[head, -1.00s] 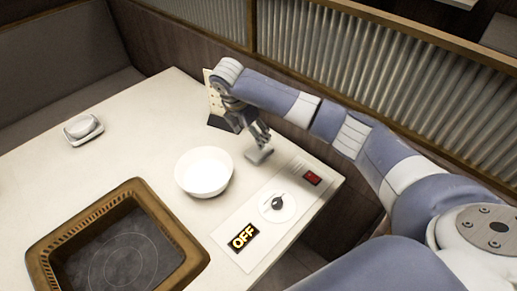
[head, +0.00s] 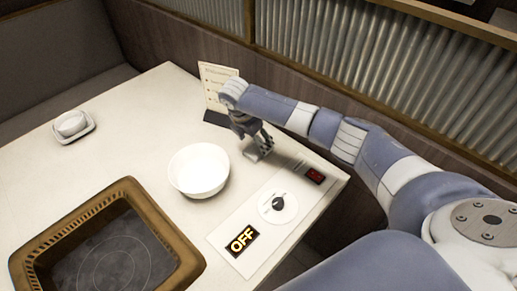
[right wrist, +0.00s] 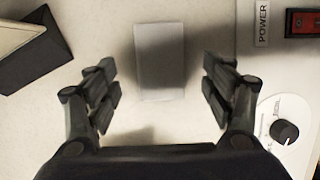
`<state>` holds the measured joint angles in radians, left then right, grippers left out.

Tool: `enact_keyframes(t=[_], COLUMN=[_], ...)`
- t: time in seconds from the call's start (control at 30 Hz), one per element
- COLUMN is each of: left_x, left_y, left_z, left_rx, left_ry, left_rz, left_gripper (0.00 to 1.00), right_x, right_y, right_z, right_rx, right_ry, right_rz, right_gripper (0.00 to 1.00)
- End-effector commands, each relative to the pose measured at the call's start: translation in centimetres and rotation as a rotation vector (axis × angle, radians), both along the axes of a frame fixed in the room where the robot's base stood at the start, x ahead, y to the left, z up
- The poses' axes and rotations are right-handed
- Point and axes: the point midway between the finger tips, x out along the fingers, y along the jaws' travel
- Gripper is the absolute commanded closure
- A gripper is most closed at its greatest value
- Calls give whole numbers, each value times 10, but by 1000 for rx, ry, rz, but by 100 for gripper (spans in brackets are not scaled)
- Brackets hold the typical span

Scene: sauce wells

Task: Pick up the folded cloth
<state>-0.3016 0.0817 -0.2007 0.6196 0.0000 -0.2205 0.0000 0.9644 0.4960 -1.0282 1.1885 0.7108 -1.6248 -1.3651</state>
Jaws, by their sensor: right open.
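The folded cloth (right wrist: 160,55) is a small pale grey rectangle lying flat on the white table. In the right wrist view it lies between and slightly beyond the spread fingers of my right gripper (right wrist: 160,72), with a gap on both sides. In the head view my right gripper (head: 259,149) is low over the table, between the white bowl and the control panel, and hides most of the cloth there. The right gripper is open and holds nothing. My left gripper is not in view.
A white bowl (head: 199,170) stands left of the gripper. A menu stand (head: 213,117) is behind it. The control panel (head: 222,238) with dial (head: 278,203) and red switch (head: 315,176) is near. A brown-framed hotplate (head: 186,245) and small dish (head: 72,125) lie left.

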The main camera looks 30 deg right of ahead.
Motion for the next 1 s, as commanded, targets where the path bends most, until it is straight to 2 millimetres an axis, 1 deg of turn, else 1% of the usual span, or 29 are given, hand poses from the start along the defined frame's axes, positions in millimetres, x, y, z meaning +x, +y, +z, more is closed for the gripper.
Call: enact_keyframes(t=[0.1,0.2,0.3,0.5,0.53,0.57,0.6,0.67,0.7,1.0], left_x=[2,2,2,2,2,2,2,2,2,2], left_y=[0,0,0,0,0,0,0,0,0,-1], left_z=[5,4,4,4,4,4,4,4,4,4], left_rx=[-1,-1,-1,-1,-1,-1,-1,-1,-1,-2], left_ry=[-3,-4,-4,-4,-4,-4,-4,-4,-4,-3], left_rz=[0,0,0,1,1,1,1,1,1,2], left_gripper=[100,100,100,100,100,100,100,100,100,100], right_x=[1,3,3,3,3,3,3,3,3,3], right_y=[-6,-9,-11,-11,-11,-11,-11,-11,-11,-11], right_z=[-18,-30,-36,-36,-36,-36,-36,-36,-36,-36], right_rx=[-1,-1,-1,-1,-1,-1,-1,0,-1,0], right_ry=[3,2,1,0,0,0,0,0,0,1], right_rz=[-2,-1,1,0,0,0,0,0,0,0], right_gripper=[25,25,25,25,30,36,45,59,68,69])
